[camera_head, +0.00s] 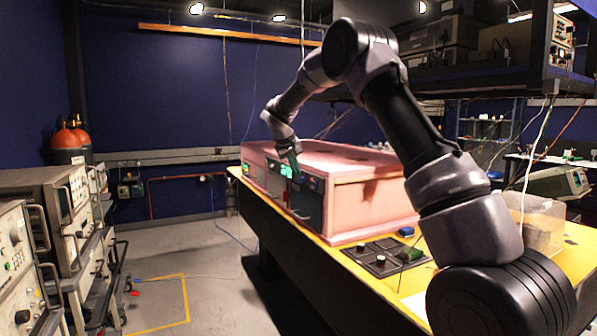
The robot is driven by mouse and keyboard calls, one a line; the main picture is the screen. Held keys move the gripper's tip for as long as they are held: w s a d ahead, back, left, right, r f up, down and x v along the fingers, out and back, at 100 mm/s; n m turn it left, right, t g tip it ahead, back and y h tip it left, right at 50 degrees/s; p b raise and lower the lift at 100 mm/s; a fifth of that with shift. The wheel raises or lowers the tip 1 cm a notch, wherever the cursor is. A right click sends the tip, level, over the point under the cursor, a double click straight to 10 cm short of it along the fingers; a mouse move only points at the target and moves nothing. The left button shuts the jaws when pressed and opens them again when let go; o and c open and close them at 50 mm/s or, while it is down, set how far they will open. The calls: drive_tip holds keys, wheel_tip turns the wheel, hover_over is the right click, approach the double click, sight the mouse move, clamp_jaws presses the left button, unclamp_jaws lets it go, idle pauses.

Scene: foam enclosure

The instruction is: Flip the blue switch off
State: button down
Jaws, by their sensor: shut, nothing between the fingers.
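A pink foam enclosure (372,208) stands on the yellow-topped bench, with dark control panels (309,196) along its left front face. A small green light shows on the panel near my gripper. My gripper (297,174) is at the end of the arm, in front of this panel and near its upper edge. It is shut and empty, and small in this view. I cannot tell whether it touches the panel. I cannot make out the blue switch on the panel; the gripper may cover part of it. A small blue item (406,231) lies on the bench, too small to identify.
Black plates with knobs (381,262) lie on the bench before the enclosure. A clear box (535,222) stands at the right. Racks of instruments (70,225) line the left side. The grey floor between racks and bench is mostly open, with a thin cable across it.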

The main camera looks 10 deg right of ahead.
sight(316, 185)
drive_tip(key=shift+w+d+f, duration=0.8)
drive_tip(key=shift+d+f, duration=0.2)
drive_tip(key=shift+f, duration=0.1)
drive_tip(key=shift+w+d+f, duration=0.75)
drive_tip(key=shift+d+f, duration=0.25)
drive_tip(key=shift+f, duration=0.05)
drive_tip(key=shift+w+d+f, duration=0.8)
drive_tip(key=shift+d+f, duration=0.2)
drive_tip(key=shift+f, duration=0.1)
drive_tip(key=shift+d+f+h, duration=0.1)
drive_tip(key=shift+d+h, duration=0.1)
drive_tip(key=shift+h, duration=0.1)
